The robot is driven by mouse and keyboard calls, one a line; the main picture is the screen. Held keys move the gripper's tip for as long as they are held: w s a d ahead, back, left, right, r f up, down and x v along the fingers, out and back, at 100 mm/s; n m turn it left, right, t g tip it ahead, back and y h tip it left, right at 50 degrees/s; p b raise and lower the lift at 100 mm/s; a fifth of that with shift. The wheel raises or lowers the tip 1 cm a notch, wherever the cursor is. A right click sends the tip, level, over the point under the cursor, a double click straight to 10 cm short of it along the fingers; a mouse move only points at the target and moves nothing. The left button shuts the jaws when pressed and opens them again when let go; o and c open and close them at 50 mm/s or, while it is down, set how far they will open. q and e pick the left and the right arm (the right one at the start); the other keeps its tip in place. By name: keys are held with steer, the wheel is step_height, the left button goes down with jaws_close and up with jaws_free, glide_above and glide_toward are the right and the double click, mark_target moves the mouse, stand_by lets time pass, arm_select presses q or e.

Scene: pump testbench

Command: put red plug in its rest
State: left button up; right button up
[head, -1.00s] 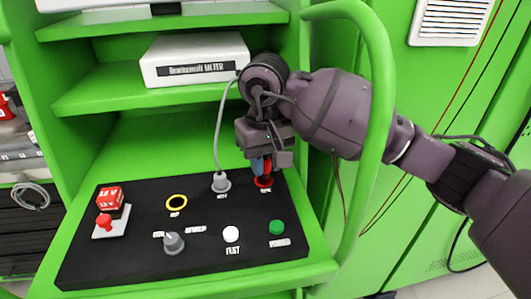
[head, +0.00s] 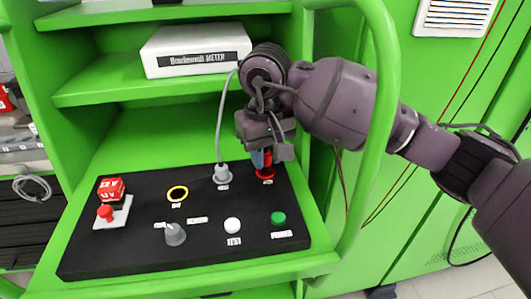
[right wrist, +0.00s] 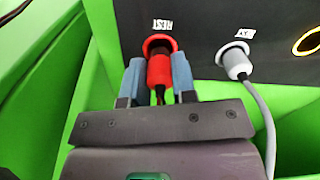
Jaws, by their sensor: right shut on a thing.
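The red plug (right wrist: 160,72) is between the blue fingers of my right gripper (right wrist: 159,80) in the right wrist view. Its far end is at the red ring of the socket labelled REST (right wrist: 160,42) on the black panel. I cannot tell exactly how deep it sits. In the head view the right gripper (head: 262,158) reaches down over the panel's back right, and the red rest ring (head: 265,174) shows just below its fingers. The gripper is shut on the plug. My left gripper is not in view.
A grey plug (head: 221,173) with a grey cable stands left of the rest. The black panel (head: 130,255) also carries a yellow ring (head: 177,193), a grey knob (head: 175,234), white and green buttons, and a red switch (head: 105,212). A green rail (head: 375,130) curves near my right arm.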

arm_select(q)
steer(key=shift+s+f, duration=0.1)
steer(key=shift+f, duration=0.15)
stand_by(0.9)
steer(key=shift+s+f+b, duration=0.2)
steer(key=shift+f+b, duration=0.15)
steer(key=shift+b, duration=0.05)
arm_select(e)
steer(key=shift+f, duration=0.45)
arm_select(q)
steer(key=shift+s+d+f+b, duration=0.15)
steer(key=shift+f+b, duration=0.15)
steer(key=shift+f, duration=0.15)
arm_select(e)
steer(key=shift+f, duration=0.65)
steer(key=o, duration=1.3)
steer(key=shift+c, duration=0.2)
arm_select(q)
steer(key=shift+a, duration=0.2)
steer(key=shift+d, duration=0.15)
